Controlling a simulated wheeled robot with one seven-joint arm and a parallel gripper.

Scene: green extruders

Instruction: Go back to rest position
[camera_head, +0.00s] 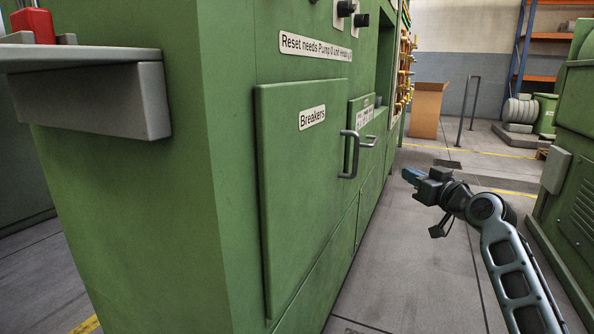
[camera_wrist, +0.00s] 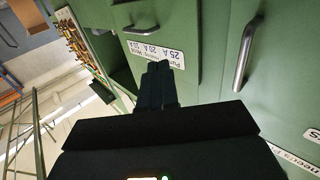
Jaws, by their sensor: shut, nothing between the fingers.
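My gripper (camera_head: 408,174) is at the right of the head view, shut and empty, held out over the floor in front of the green machine cabinet (camera_head: 225,200). It is apart from the cabinet doors. In the wrist view my gripper (camera_wrist: 157,70) shows as dark closed fingers pointing at the cabinet front. The Breakers door (camera_head: 305,190) looks shut, with a metal handle (camera_head: 349,155) that also shows in the wrist view (camera_wrist: 247,55). A smaller labelled door (camera_head: 368,120) beside it has its own handle (camera_wrist: 160,27).
A second green machine (camera_head: 575,150) stands at the right, close to my arm. A grey shelf (camera_head: 90,55) with a red object (camera_head: 35,24) juts out at the upper left. A cardboard box (camera_head: 428,110) and posts (camera_head: 468,110) stand farther back. The floor aisle (camera_head: 415,260) between the machines is clear.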

